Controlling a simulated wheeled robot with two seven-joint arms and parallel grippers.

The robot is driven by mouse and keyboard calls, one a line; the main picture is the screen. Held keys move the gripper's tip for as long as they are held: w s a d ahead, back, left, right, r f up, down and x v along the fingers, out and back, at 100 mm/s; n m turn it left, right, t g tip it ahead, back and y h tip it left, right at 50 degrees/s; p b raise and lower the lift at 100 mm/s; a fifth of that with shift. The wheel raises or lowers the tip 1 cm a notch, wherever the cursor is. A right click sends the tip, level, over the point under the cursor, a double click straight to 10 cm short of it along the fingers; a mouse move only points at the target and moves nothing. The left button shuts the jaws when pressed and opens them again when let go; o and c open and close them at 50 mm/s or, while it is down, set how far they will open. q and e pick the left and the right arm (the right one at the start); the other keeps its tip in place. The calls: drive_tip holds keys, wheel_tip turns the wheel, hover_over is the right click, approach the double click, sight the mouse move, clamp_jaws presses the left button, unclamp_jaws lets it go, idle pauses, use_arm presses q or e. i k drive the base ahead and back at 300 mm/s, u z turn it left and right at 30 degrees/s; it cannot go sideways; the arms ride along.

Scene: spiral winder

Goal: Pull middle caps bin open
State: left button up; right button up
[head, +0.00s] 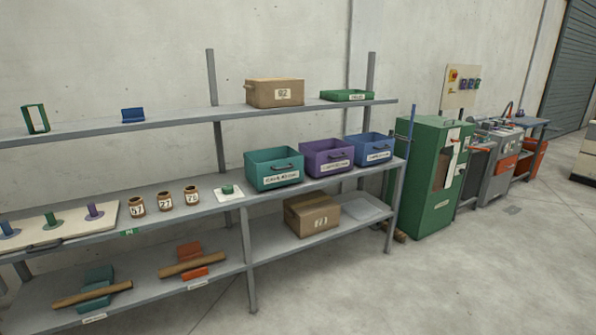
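Three open-topped bins with front handles and white labels stand side by side on the middle shelf (226,205). The middle one is the purple bin (314,162); its dark handle shows on the front face above the label. The teal bin (265,178) is to its left and the blue bin (375,156) to its right. The label text is too small to read surely. What lies inside the bins cannot be made out. Neither of my grippers is in view.
A cardboard box (274,95) and green tray (347,95) sit on the top shelf. Another box (303,223) is below the bins. Several brown jars (164,200) stand left. A green cabinet (427,215) stands right of the rack. The floor (400,295) in front is clear.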

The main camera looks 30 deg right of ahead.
sight(325, 158)
drive_tip(key=z, duration=0.7)
drive_tip(key=i, duration=0.75)
drive_tip(key=z, duration=1.45)
drive_tip(key=i, duration=2.15)
drive_tip(key=u, duration=0.3)
